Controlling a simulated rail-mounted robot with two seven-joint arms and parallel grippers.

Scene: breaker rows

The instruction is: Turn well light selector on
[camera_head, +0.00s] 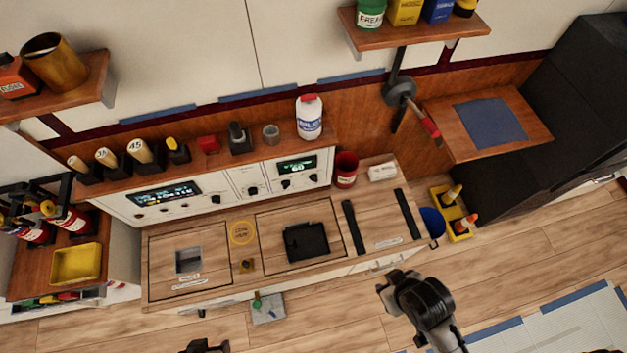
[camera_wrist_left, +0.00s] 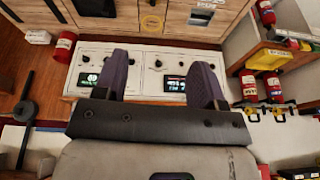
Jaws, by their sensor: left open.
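In the head view the control panel has two parts: a wide left one (camera_head: 165,195) with a lit display and a right one (camera_head: 290,172) with a display reading 60. Several black knobs sit on both, such as one on the right part (camera_head: 286,184). The labels are too small to tell which is the well light selector. My left gripper (camera_head: 205,346) barely shows at the bottom edge. In the left wrist view, turned upside down, its two fingers (camera_wrist_left: 159,60) are spread and empty, with the panel beyond and apart from them. The right gripper's jaws cannot be made out.
Below lies a wooden counter (camera_head: 215,250) with a black tray (camera_head: 306,242). Fire extinguishers (camera_head: 70,222) stand at the left.

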